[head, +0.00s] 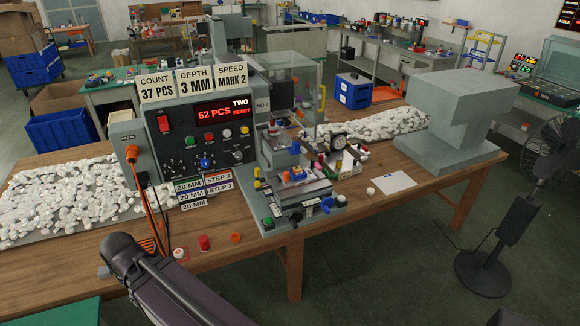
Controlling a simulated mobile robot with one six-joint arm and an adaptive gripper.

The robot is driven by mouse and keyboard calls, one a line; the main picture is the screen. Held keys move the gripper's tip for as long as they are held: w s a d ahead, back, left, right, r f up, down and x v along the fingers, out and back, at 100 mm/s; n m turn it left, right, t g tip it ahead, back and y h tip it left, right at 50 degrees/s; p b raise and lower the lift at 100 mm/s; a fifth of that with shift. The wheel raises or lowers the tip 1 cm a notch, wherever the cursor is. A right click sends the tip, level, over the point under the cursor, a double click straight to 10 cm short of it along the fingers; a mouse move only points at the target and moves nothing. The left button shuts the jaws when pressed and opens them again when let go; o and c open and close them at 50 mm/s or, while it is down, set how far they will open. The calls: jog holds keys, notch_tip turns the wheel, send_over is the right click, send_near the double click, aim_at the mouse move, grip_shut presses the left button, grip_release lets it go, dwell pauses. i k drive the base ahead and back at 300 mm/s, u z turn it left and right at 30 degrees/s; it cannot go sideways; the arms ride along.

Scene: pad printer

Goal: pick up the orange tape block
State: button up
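A small orange piece (235,238), which looks like the orange tape block, lies on the wooden bench near its front edge. It sits in front of the pad printer, to the right of a red cap-like piece (204,243). Its exact shape is too small to tell. Another small orange and blue item (297,174) sits on the printer's fixture. A dark link of my arm crosses the bottom of the head view, left of and below the orange piece. My gripper is not in view.
The grey pad printer control box (205,115) stands behind the orange piece. Piles of white parts (75,200) cover the bench's left. A round red-and-white item (180,254) lies near the front edge. An orange cable (146,205) hangs from the box.

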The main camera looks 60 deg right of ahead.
aim_at(296, 170)
jog(key=i, duration=0.85)
jog(key=z, duration=0.6)
jog(key=k, duration=0.2)
jog(key=z, duration=2.4)
jog(key=i, duration=0.15)
jog(key=z, duration=0.25)
